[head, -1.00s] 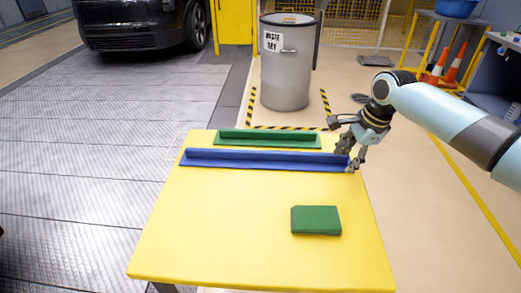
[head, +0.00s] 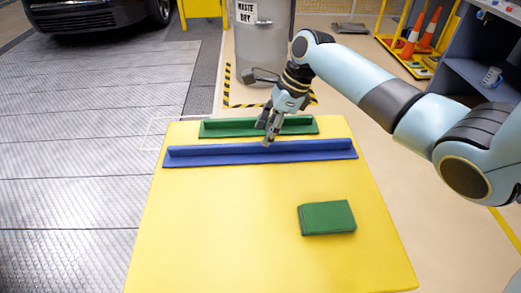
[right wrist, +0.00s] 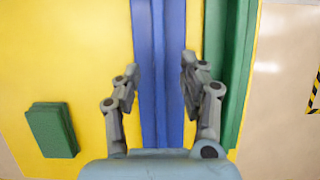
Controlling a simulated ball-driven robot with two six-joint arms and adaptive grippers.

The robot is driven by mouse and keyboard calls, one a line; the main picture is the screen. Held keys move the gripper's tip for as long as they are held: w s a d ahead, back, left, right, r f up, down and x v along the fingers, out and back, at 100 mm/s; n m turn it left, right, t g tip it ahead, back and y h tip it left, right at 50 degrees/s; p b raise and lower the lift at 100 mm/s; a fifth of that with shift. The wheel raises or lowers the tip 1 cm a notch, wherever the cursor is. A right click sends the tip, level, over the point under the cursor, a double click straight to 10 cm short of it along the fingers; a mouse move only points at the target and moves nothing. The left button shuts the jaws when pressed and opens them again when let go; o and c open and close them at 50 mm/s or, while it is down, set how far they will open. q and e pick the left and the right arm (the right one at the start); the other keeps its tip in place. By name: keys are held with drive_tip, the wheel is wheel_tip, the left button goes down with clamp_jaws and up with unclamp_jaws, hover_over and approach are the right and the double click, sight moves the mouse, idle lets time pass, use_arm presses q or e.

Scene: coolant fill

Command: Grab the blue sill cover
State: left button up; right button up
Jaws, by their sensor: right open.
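The blue sill cover (head: 210,155), a long strip with a raised ridge, lies across the far part of the yellow table (head: 250,230). My right gripper (head: 268,137) is above the middle of the blue cover and points down. In the right wrist view the blue cover (right wrist: 158,60) runs between the two open fingers (right wrist: 158,80), and nothing is seen gripped. Whether the fingertips touch the cover cannot be told. My left gripper is not in view.
A green sill cover (head: 225,128) lies just behind the blue one, close to my right gripper's far finger. A green block (head: 327,217) lies at the table's right. A grey waste drum (head: 262,45) stands behind the table.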

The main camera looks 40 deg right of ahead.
sight(261, 148)
drive_tip(key=x, duration=0.3)
drive_tip(key=shift+f, duration=0.35)
drive_tip(key=shift+s, duration=0.1)
drive_tip(key=c, duration=0.5)
clamp_jaws()
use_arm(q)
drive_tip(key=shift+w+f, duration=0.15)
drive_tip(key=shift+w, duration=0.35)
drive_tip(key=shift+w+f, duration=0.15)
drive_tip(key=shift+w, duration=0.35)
